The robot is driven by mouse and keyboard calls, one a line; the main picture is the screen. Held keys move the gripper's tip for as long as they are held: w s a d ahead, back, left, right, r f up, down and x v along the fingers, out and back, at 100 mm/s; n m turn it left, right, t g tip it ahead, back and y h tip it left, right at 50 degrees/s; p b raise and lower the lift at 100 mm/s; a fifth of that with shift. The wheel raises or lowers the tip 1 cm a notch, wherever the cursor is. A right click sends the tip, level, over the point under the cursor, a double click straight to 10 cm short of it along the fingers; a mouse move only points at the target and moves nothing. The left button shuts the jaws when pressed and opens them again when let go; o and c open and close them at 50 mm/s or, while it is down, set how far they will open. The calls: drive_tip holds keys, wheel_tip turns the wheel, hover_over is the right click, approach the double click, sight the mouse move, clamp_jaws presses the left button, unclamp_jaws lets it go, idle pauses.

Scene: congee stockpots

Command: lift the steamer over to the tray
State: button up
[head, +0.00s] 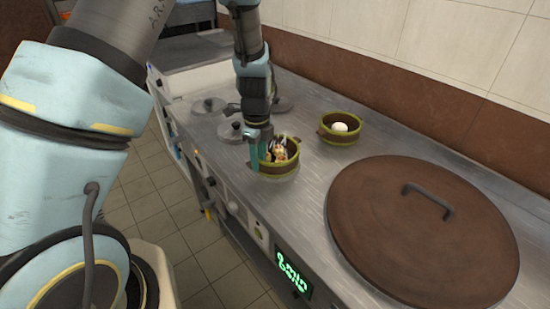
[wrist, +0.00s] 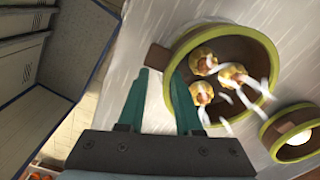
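A round bamboo steamer (head: 281,169) with green rims and brown sides holds several yellow dumplings and gives off steam. It also shows in the wrist view (wrist: 184,99), with a brown tab (wrist: 158,57) on its side. My gripper (head: 258,160) points down at the steamer's left side. In the wrist view the teal fingers (wrist: 163,76) stand apart with a gap between them, their tips close to the tab. I cannot tell whether they touch it. I cannot make out a tray for certain.
A second, smaller steamer (head: 340,137) with a white bun stands behind to the right. A large brown lid (head: 422,230) with a handle covers the right of the steel counter (head: 310,190). Small grey lids (head: 208,106) lie to the left. A tiled wall is behind.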

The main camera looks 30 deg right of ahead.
clamp_jaws()
drive_tip(key=shift+a, duration=0.1)
idle(0.8)
